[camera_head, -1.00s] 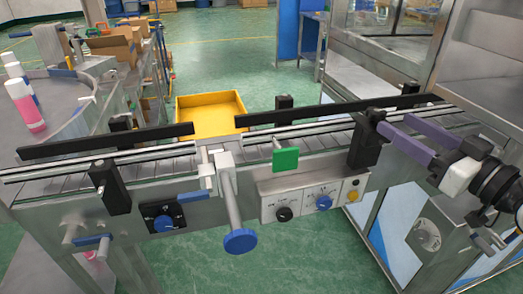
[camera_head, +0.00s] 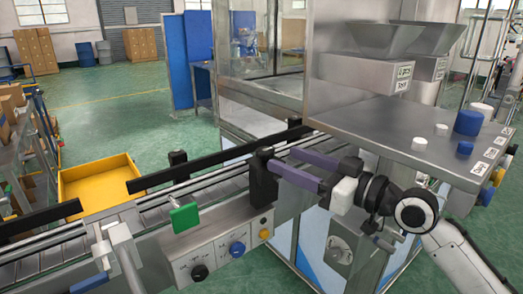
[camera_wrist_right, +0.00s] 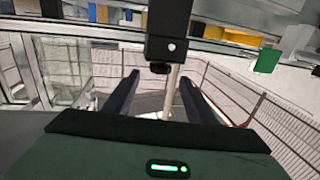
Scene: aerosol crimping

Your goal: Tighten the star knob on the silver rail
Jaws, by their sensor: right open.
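A silver rail (camera_head: 215,178) runs along the conveyor's near side, below a black guide strip (camera_head: 220,160). A black clamp block (camera_head: 263,178) stands at the rail. My right gripper (camera_head: 272,159), with purple fingers, reaches in from the right to this block and is open. In the right wrist view, the black block (camera_wrist_right: 170,35) is ahead, and a small dark knob (camera_wrist_right: 160,69) shows under it, between the two open fingertips (camera_wrist_right: 160,80). Contact with the knob cannot be told. The knob's star shape is not clear. My left gripper is not in view.
A control box (camera_head: 222,250) with knobs and a green plate (camera_head: 184,217) are left of the gripper. A yellow bin (camera_head: 100,183) lies behind the conveyor. A steel machine table (camera_head: 400,128) with white and blue caps stands behind my right arm.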

